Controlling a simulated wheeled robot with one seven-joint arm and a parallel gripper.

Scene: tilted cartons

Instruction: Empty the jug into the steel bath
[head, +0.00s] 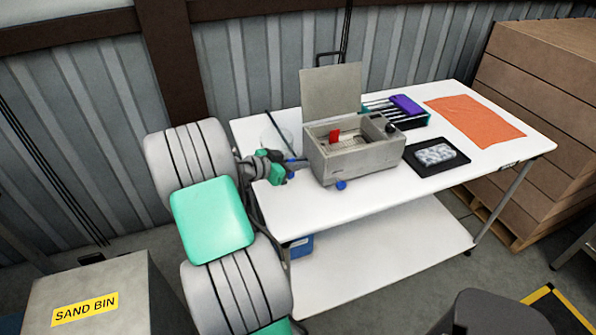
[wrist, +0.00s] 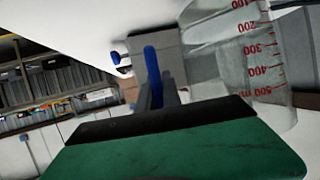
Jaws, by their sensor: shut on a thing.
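The clear jug (head: 281,137) is near the left end of the white table, left of the bath, and shows only faintly in the head view. In the wrist view the jug (wrist: 232,48) fills the right side, with red volume marks. My gripper (head: 291,168) is shut on the jug; the exact grip spot is unclear. The gripper (wrist: 155,80) shows a blue part at its narrow fingers in the wrist view. The steel bath (head: 345,165) stands right of my gripper with its lid raised and its top open. A red item (head: 335,136) shows inside it. The jug's contents cannot be made out.
On the white table (head: 445,190), a rack with a purple item (head: 406,104), an orange cloth (head: 475,120) and a black tray (head: 455,168) lie right of the bath. Stacked cartons (head: 535,110) stand at the right. A sand bin (head: 100,295) stands at the lower left.

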